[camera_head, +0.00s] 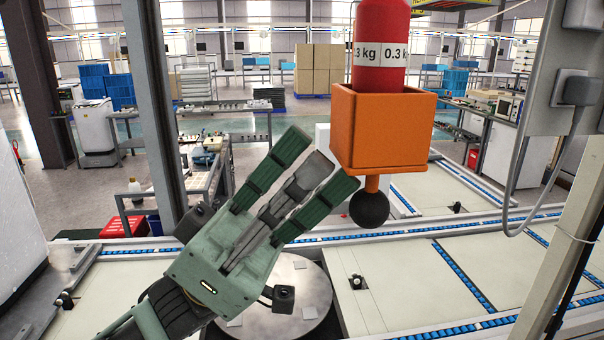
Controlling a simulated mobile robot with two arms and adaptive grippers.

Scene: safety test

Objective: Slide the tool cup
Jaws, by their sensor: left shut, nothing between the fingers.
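The tool cup (380,130) is an orange square box on a short orange stem with a black ball below it. A red cylinder (382,25) labelled 0.3 kg stands upright in it; its top is cut off by the frame. My left gripper (322,165), green with grey parts, comes from the lower left and points up and right at the cup's lower left side. It is shut and empty. Its nearest fingertip appears close to the cup's lower left edge; I cannot tell if they touch. My right gripper is not in view.
Below is a white worktop (400,280) with blue-edged tracks and a round metal plate (290,305). A dark post (155,100) stands left, and a grey panel with a hanging cable (507,200) is at right. Workbenches and boxes fill the background.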

